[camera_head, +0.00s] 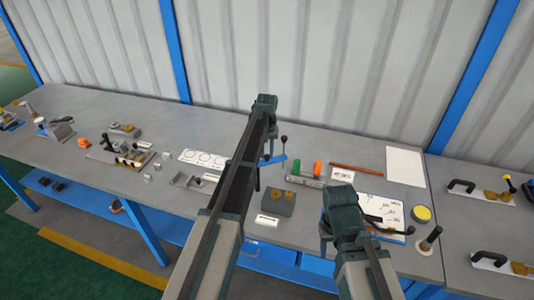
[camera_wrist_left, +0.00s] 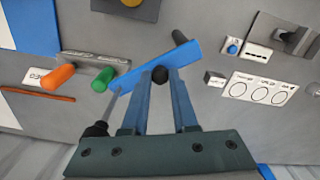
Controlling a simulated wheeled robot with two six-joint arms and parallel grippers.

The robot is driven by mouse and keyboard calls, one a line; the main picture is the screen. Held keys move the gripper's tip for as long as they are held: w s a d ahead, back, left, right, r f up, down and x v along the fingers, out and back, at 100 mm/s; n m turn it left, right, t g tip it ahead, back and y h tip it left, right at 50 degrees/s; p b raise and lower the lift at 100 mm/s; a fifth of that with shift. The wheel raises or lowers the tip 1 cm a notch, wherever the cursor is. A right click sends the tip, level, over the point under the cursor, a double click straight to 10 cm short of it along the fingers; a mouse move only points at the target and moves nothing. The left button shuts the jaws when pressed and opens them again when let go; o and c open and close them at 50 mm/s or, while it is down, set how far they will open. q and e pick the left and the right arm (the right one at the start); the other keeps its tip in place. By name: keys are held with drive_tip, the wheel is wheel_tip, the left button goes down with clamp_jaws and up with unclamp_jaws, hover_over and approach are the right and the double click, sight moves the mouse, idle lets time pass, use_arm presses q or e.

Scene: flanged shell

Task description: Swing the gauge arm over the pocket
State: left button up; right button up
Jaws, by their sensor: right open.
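The gauge arm, a flat blue bar (camera_head: 275,160), lies at the back of the bench. A thin upright rod with a black knob (camera_head: 284,138) stands near its right end. In the left wrist view the blue bar (camera_wrist_left: 190,55) runs diagonally just beyond my left gripper (camera_wrist_left: 160,76). The fingers stand apart with a small black ball (camera_wrist_left: 160,74) between their tips; whether they touch it is unclear. A grey block (camera_head: 277,203) with yellow-brown pieces on top sits in front of the bar. My right gripper (camera_head: 383,226) is open over the white sheet at the right.
Green (camera_head: 295,168) and orange (camera_head: 318,168) cylinders stand beside the bar. A red-brown rod (camera_head: 356,169), a white sheet (camera_head: 405,166) and a yellow round tin (camera_head: 421,214) lie to the right. A card with circles (camera_head: 204,159) lies left of my left arm.

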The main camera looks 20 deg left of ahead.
use_arm(q)
clamp_jaws()
idle(1.1)
